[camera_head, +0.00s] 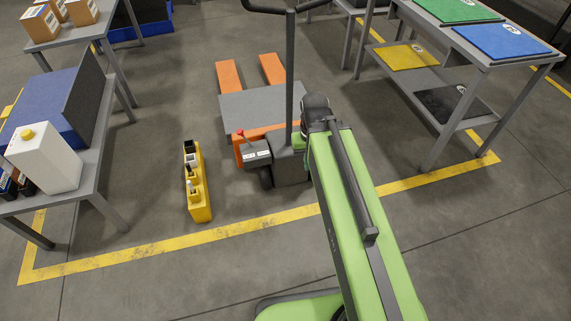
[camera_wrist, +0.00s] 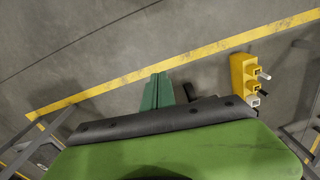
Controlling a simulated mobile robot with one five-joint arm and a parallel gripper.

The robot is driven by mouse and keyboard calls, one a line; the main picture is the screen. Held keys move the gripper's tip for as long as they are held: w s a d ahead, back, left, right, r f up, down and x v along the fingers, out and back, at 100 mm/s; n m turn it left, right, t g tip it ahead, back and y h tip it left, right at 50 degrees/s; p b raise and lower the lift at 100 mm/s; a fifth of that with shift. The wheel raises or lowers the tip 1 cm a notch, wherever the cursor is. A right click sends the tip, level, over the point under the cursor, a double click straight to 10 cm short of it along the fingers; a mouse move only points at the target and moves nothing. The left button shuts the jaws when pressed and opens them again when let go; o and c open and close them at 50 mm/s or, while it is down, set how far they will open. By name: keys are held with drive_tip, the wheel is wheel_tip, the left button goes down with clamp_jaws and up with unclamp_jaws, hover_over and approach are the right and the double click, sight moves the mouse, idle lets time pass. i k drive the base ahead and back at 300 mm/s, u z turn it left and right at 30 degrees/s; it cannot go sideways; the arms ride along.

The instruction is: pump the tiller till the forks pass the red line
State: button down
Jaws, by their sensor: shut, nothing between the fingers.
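A pallet truck stands inside the yellow-taped floor area in the head view, with orange forks (camera_head: 228,76) pointing away and a grey plate (camera_head: 258,106) across them. Its dark tiller (camera_head: 290,75) stands upright, with the handle (camera_head: 265,9) at the top edge. A small red-knobbed lever (camera_head: 240,133) sits by the pump housing. I cannot make out a red line, or how high the forks are. My green arm ends just right of the tiller, its gripper hidden there. In the wrist view my gripper (camera_wrist: 157,78) is shut and empty above bare floor; no tiller shows there.
A yellow caddy (camera_head: 198,185) with small items stands on the floor left of the truck; it also shows in the wrist view (camera_wrist: 243,75). A table (camera_head: 95,140) with a white jug (camera_head: 45,158) is at left. A bench (camera_head: 470,50) with coloured boards is at right.

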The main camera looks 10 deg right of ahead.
sight(249, 6)
drive_tip(key=k, duration=1.3)
drive_tip(key=u, duration=0.5)
drive_tip(key=i, duration=1.85)
drive_tip(key=u, duration=0.5)
